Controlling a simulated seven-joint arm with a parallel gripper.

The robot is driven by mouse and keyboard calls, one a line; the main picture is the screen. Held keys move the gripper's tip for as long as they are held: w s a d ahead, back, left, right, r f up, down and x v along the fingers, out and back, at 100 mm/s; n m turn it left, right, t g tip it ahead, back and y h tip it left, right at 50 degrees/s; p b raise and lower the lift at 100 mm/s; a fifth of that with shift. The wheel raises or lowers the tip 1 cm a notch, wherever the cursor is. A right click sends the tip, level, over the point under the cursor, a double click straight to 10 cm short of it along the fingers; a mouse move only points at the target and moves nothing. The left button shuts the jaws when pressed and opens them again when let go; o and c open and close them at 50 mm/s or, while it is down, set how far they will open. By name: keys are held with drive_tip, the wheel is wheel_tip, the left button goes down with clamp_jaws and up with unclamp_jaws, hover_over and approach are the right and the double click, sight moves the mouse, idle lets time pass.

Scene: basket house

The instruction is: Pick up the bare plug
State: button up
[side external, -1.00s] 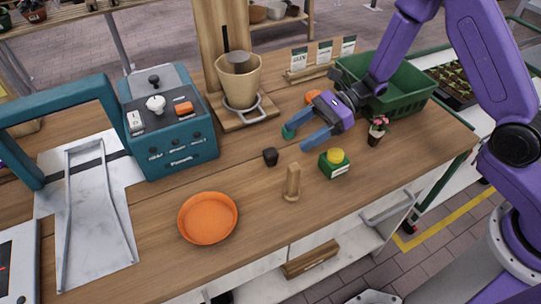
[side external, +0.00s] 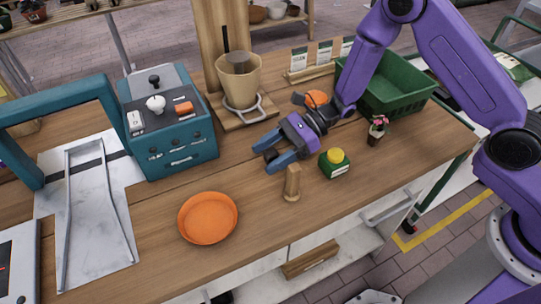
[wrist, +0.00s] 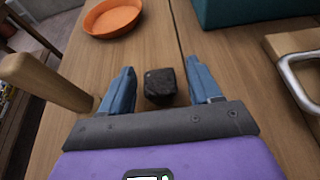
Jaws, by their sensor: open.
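The bare plug, a small dark, rough block (wrist: 160,88), stands on the wooden table between my two blue fingers in the wrist view. Gaps show on both sides of it, so neither finger touches it. My gripper (wrist: 160,70) is open and low over the table. In the side view my gripper (side external: 265,157) points left, with the fingers around where the plug stands.
A wooden peg (side external: 292,184) stands close beside my gripper. A green jar with a yellow lid (side external: 335,164) and a small flower pot (side external: 376,132) are to the right. An orange dish (side external: 208,218) lies front left, a teal machine (side external: 170,130) back left, a green crate (side external: 400,92) back right.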

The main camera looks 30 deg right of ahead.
drive_tip(key=shift+c, duration=0.3)
drive_tip(key=c, duration=1)
